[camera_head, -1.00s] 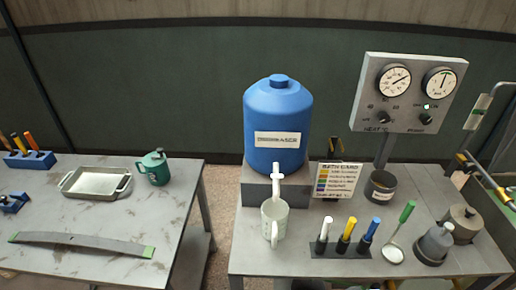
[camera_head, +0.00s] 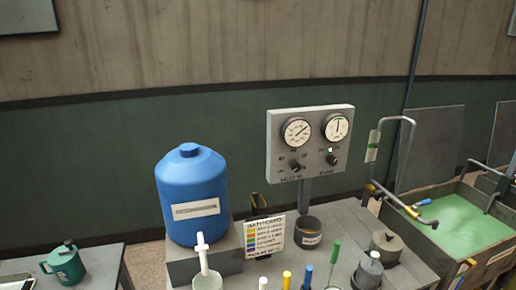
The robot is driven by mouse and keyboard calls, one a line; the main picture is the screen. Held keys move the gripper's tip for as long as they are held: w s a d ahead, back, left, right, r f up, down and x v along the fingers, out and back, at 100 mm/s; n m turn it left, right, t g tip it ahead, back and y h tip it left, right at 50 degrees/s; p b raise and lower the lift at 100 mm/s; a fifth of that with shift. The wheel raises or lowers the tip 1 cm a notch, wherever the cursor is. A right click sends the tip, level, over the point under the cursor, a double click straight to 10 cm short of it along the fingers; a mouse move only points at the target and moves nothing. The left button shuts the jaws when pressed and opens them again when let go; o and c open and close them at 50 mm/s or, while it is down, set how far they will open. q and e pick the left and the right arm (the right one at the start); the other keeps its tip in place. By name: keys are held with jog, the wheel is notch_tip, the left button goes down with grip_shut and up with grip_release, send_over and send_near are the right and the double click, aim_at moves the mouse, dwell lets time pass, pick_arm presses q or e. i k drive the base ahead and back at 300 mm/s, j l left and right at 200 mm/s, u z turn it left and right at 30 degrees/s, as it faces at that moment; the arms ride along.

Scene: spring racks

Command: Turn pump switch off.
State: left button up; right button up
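The pump switch (camera_head: 331,160) is a dark knob at the lower right of the grey control panel (camera_head: 273,128). A small green light glows just above it. A second dark knob, the heat one (camera_head: 296,166), is at the lower left. Two round dials, the left gauge (camera_head: 297,132) and the right gauge (camera_head: 336,128), sit above the knobs. The panel stands on a post at the back of the grey table. The exact angle of the pump knob is too small to tell. Neither of my grippers shows in the view.
A blue barrel (camera_head: 191,195) with a white tap stands left of the panel. A colour-coded card (camera_head: 264,236), a dark pot (camera_head: 308,232) and a lidded grey pot (camera_head: 386,246) are below it. A tank of green liquid (camera_head: 458,228) with pipes is at right.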

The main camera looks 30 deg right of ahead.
aim_at(331, 160)
jog(key=z, duration=1.35)
